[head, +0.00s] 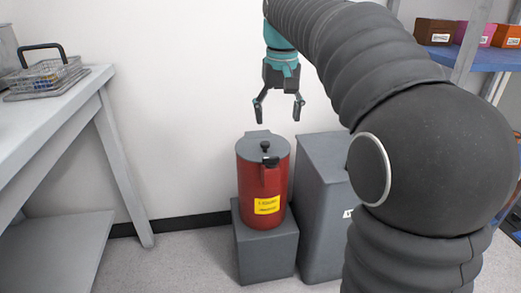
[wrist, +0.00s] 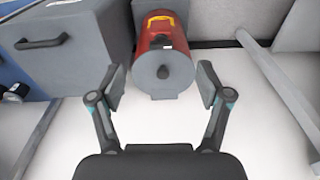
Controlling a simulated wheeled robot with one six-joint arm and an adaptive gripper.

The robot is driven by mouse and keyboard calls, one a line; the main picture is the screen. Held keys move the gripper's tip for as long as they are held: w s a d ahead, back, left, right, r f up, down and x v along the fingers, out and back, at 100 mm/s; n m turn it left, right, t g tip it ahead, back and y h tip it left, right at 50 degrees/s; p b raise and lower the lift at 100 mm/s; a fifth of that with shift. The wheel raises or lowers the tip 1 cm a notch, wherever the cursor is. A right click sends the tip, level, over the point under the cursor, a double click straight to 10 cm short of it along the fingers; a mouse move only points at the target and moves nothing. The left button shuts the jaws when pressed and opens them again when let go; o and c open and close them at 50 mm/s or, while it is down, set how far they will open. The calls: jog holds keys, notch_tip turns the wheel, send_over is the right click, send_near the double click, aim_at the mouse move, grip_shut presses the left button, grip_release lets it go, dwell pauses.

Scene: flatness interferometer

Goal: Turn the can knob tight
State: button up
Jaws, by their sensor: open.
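A red can (head: 265,190) with a grey lid (head: 255,151) and a yellow label stands upright on a grey block.
The grey block (head: 266,248) bears the can. A taller grey bin (head: 325,160) stands close on its right. A white table (head: 95,85) with a wire basket (head: 45,75) is at the left. The wall is close behind.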

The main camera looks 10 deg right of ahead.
jog(key=g, duration=0.1)
send_over(271, 157)
jog(key=f, duration=0.1)
notch_tip(271, 157, down, 14)
jog(key=b, duration=0.5)
jog(key=c, duration=1.2)
